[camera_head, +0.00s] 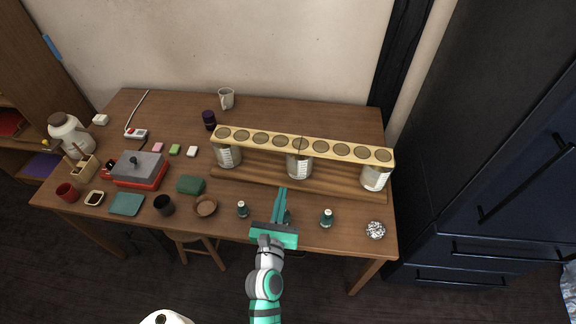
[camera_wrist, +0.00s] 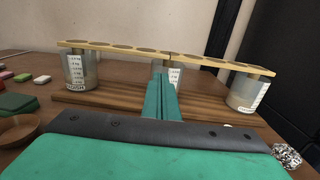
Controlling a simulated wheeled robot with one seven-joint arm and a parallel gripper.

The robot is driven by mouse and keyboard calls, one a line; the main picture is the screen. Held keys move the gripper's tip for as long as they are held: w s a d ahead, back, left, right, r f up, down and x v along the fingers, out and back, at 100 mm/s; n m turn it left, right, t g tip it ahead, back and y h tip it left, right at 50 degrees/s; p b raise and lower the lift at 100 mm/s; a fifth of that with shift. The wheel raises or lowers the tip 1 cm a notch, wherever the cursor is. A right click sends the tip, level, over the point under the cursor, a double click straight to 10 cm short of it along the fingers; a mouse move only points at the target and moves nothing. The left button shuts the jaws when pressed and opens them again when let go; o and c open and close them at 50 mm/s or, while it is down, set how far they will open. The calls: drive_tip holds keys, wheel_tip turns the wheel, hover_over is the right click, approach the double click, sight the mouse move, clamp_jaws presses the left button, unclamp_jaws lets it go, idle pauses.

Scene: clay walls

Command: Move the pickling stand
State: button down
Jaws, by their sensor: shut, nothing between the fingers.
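The pickling stand stands on the right half of the table. It has a long pale top board (camera_head: 300,144) with a row of round discs, three labelled glass jars under it, and a brown wooden base (camera_head: 263,172). The left jar (camera_head: 229,155), middle jar (camera_head: 299,166) and right jar (camera_head: 375,178) are upright. My gripper (camera_head: 282,191) is shut and empty at the stand's front edge, near the middle jar. In the wrist view my gripper (camera_wrist: 160,82) covers part of the middle jar (camera_wrist: 176,76). I cannot tell whether the fingertips touch the stand.
Two small dark bottles, one left (camera_head: 242,209) and one right (camera_head: 326,218), flank my gripper. A crumpled foil ball (camera_head: 375,230) lies at the right front. A brown bowl (camera_head: 206,206), black cup (camera_head: 164,205) and red-grey box (camera_head: 139,170) are left. A mug (camera_head: 226,98) stands behind.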

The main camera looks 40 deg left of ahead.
sight(290, 153)
drive_tip(key=x, duration=1.4)
drive_tip(key=shift+a, duration=0.1)
